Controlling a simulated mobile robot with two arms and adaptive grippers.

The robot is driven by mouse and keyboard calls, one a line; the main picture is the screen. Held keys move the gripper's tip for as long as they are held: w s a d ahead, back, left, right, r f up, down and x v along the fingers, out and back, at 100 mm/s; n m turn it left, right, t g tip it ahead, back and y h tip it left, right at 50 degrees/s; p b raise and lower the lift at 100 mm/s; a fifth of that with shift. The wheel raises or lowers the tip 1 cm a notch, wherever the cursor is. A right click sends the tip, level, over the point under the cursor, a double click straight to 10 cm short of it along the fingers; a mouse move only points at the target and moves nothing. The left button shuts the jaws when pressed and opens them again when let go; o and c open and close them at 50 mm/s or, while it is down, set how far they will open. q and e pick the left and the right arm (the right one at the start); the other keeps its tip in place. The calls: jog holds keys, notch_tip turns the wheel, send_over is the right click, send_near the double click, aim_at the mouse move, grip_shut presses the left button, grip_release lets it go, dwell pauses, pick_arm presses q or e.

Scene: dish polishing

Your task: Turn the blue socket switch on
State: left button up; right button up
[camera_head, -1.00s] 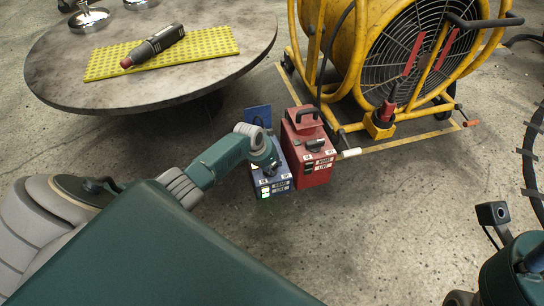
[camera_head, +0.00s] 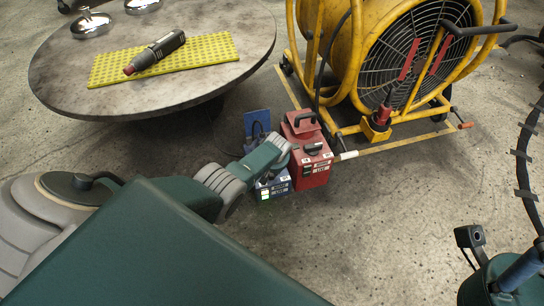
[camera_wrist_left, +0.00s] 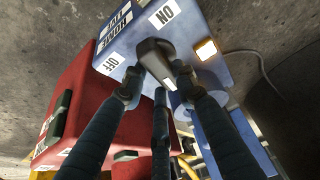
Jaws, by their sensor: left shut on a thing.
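The blue socket (camera_head: 273,189) stands on the floor left of the red one, partly hidden by my left arm in the head view. In the left wrist view its blue face (camera_wrist_left: 193,22) carries an ON label (camera_wrist_left: 165,14) and an OFF label (camera_wrist_left: 110,63). Its dark grey switch knob (camera_wrist_left: 154,52) sits between the fingers of my left gripper (camera_wrist_left: 157,82), which is shut on it. I cannot tell which label the knob points to. A small lamp (camera_wrist_left: 206,49) glows beside the ON label.
A red socket box (camera_head: 310,165) stands close against the blue one's right side. The floor in front is clear.

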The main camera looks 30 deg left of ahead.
pick_arm(q)
jog(key=shift+n+y+b, duration=0.3)
jog(key=shift+n+b, duration=0.05)
jog(key=shift+n, duration=0.45)
jog(key=shift+g, duration=0.3)
jog(key=o, duration=1.2)
jog(key=shift+c, duration=0.2)
jog(key=shift+r, duration=0.1)
jog(key=v, duration=1.1)
jog(key=shift+r, duration=0.35)
jog(key=shift+s+d, duration=0.1)
jog(key=shift+d, duration=0.05)
